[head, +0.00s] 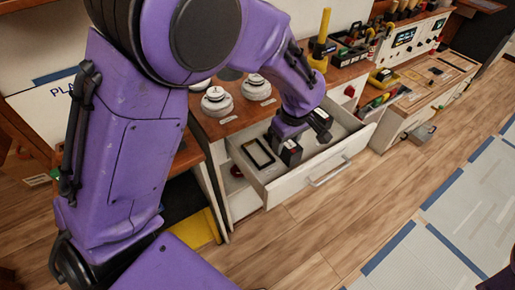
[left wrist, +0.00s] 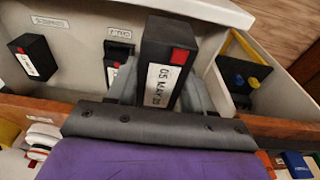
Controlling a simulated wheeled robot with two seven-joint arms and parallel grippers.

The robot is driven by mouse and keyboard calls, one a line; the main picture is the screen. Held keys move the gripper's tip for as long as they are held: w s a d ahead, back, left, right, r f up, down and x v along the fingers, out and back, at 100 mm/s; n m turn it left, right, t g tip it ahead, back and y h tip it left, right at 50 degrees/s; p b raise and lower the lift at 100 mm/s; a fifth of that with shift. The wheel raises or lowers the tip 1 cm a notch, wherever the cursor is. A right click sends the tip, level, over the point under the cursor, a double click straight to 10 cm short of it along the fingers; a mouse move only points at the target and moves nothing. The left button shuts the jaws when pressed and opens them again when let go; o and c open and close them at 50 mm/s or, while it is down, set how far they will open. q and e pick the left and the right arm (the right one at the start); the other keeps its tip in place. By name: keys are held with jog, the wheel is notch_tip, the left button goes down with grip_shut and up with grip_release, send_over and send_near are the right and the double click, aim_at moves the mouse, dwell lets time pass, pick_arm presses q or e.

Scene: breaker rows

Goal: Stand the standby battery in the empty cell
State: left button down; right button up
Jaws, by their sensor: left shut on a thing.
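My left gripper (head: 308,133) is over the open drawer in the head view. In the left wrist view it is shut on a black battery (left wrist: 168,62) with a red terminal and a white dated label. Two more black batteries with red marks show beyond it: one at the left (left wrist: 35,57), and one (left wrist: 117,58) partly hidden by a finger. Whether the held battery touches the drawer floor I cannot tell. My right gripper is not in view.
The drawer (head: 318,172) is pulled out, its walls rising around the gripper. A side compartment holds yellow and blue items (left wrist: 240,78). White round devices (head: 217,101) stand on the wooden top.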

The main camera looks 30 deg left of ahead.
pick_arm(q)
jog(key=w+a+f, duration=0.1)
jog(key=a+f, duration=0.1)
jog(key=a, duration=0.1)
jog(key=w+a+f, duration=0.1)
jog(key=a+f, duration=0.2)
jog(key=w+a+f, duration=0.1)
jog(key=a+f, duration=0.1)
jog(key=a, duration=0.2)
jog(key=shift+f, duration=0.2)
jog(key=shift+w+a+f, duration=0.2)
jog(key=shift+a+f, duration=0.25)
jog(key=shift+f, duration=0.1)
jog(key=f, duration=0.2)
jog(key=f+p, duration=0.1)
jog(key=shift+w+a+f, duration=0.1)
jog(key=shift+a+f, duration=0.2)
jog(key=shift+d, duration=0.1)
jog(key=shift+c, duration=2.2)
grip_release()
jog(key=shift+f, duration=0.1)
